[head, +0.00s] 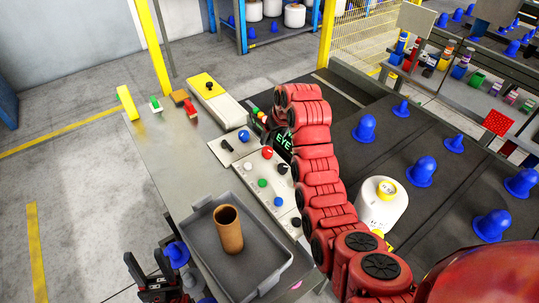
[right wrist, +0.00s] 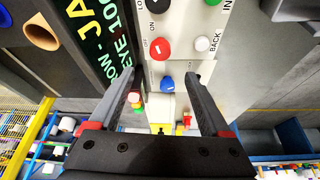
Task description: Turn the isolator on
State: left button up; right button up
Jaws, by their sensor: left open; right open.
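A box with a yellow top and a black knob (head: 208,86) stands near the far end of the grey table; it may be the isolator, but I cannot read a label. A blue knob (head: 244,136) sits on a light panel beside it, nearer me. In the right wrist view the blue knob (right wrist: 167,83) lies between the fingertips of my right gripper (right wrist: 163,90), which is open and empty. In the head view my right gripper is mostly hidden by the red arm. My left gripper (head: 158,280) is open at the lower left, beside the table.
A red knob (right wrist: 160,50) and a white button (right wrist: 202,43) sit close to the blue knob. A dark sign with green letters (right wrist: 100,40) stands beside the panel. A grey tray (head: 203,220) holding a brown tube (head: 228,230) lies at the table's near end.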

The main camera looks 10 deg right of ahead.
aim_at(268, 150)
jog(key=p+x, duration=0.1)
jog(key=x, duration=0.7)
jog(key=shift+p, duration=0.4)
jog(key=shift+w+a+f, duration=0.1)
jog(key=shift+w+f, duration=0.25)
jog(key=shift+f, duration=0.15)
jog(key=shift+x, duration=0.75)
jog(key=shift+s, duration=0.15)
